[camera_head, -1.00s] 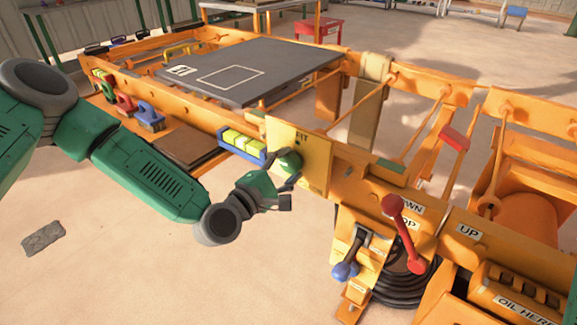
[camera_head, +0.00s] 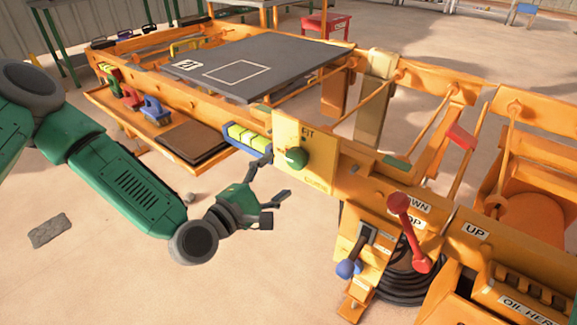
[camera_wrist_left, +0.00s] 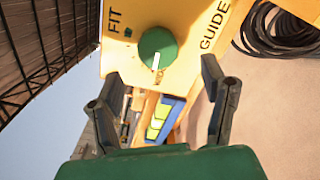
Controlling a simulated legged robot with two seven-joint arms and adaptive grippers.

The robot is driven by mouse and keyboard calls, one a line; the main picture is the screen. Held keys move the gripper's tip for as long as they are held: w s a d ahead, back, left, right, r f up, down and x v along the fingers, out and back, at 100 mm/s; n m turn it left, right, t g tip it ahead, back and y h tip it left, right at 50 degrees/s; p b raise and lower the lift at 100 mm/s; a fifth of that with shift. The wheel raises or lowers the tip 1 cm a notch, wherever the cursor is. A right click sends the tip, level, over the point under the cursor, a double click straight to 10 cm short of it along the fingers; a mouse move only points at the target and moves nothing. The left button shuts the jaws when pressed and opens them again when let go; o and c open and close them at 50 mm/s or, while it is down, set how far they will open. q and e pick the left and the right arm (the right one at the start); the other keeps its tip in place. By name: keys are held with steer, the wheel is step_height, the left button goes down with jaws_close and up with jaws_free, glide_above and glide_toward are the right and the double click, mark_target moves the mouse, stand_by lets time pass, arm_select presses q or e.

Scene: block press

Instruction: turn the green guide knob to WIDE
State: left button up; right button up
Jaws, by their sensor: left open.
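The green guide knob (camera_head: 296,158) sits on a yellow plate (camera_head: 318,140) on the orange frame's side. In the left wrist view the knob (camera_wrist_left: 157,46) carries a white pointer line, aimed toward the bottom of that picture. "FIT" and "GUIDE" are readable there; I see no readable "WIDE". My left gripper (camera_head: 274,180) is open and empty, just in front of the knob, to its lower left in the head view. In the left wrist view its two fingers (camera_wrist_left: 161,76) stand spread, with the knob beyond and between them, apart from it. My right gripper is not in view.
A blue holder with yellow-green blocks (camera_head: 247,137) is left of the plate. A red-knobbed lever (camera_head: 408,230) and a blue-knobbed lever (camera_head: 354,255) stand at the right, near a coiled black hose (camera_head: 398,283). The floor below my left arm is mostly clear.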

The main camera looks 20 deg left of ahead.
arm_select(q)
steer(key=v, duration=0.6)
steer(key=shift+w+a+f, duration=0.1)
steer(key=s+d+f+m+g, duration=0.3)
steer(key=s+f+m+g, duration=0.25)
steer(key=f, duration=0.25)
steer(key=s+d+f+m+g, duration=0.3)
steer(key=s+f+m+g, duration=0.15)
steer(key=s+f, duration=0.2)
steer(key=s+a+f+m+g+y, duration=0.2)
steer(key=s+a+f+m+g, duration=0.15)
steer(key=s+f+m, duration=0.2)
steer(key=s+a+f+m+g+y, duration=0.25)
steer(key=s+a+m+y, duration=0.2)
steer(key=s+a, duration=0.4)
step_height(320, 180, up, 13)
steer(key=w+p, duration=0.1)
steer(key=p, duration=1.1)
steer(key=shift+w+a+p, duration=0.3)
steer(key=shift+a, duration=0.15)
